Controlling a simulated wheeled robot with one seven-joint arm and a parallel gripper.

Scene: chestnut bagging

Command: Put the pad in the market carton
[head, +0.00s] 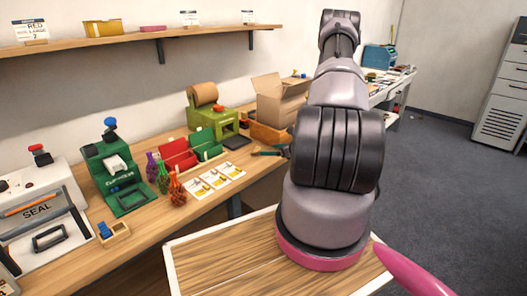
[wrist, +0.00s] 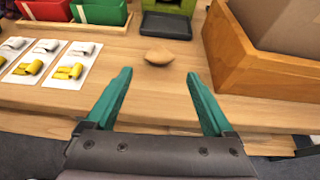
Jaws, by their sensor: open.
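In the head view my gripper (head: 268,153) is partly hidden by my arm.
The wooden crate (wrist: 237,75) is close to the right of my fingers. A small tan lump (wrist: 158,56) lies between the fingertips and the pad. Red (head: 178,155) and green bins (head: 207,145) and white cards (head: 214,180) are on the left.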

